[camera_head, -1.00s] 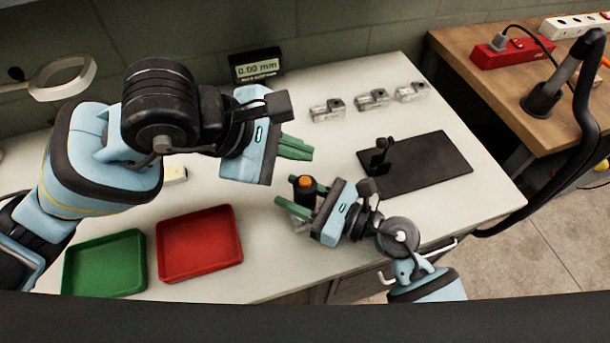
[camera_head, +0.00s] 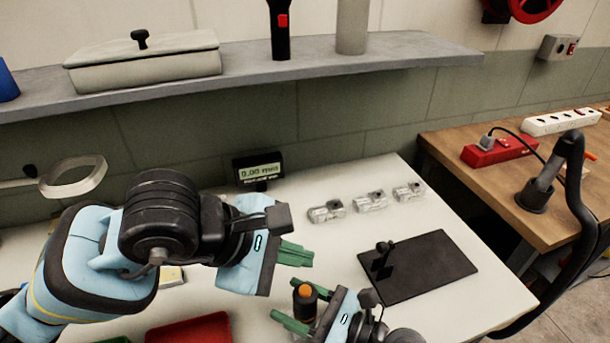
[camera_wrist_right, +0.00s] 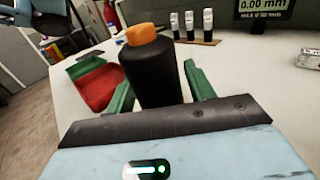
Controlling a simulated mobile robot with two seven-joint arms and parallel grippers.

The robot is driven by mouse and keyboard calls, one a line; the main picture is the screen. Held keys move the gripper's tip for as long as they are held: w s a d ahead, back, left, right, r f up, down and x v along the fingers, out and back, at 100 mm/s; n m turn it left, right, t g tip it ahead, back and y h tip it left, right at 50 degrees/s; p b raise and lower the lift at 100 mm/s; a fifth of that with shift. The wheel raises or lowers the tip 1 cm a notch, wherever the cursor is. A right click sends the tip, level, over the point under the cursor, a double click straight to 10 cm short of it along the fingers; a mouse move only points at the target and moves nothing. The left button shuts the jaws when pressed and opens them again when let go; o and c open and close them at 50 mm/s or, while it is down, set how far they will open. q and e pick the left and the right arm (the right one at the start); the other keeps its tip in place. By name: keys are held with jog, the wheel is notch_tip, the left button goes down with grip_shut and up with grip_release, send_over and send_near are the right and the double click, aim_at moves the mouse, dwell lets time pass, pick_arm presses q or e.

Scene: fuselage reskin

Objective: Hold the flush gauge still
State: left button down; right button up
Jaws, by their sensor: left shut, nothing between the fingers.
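The flush gauge, a black cylinder with an orange top (camera_wrist_right: 150,70), stands between the green fingers of my right gripper (camera_wrist_right: 158,85) in the right wrist view. In the head view the gauge (camera_head: 304,303) shows beside my right gripper, low in the picture. My left gripper (camera_head: 296,254) is shut and empty above the table, a little higher in the picture than the gauge. A small black display (camera_head: 258,171) at the back reads 0.00 mm.
A black plate (camera_head: 430,270) with a small upright post lies at right. A red tray (camera_head: 190,331) is cut off at the bottom edge. A shelf (camera_head: 350,66) runs above the table.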

jog(key=shift+o, duration=0.6)
jog(key=v, duration=1.2)
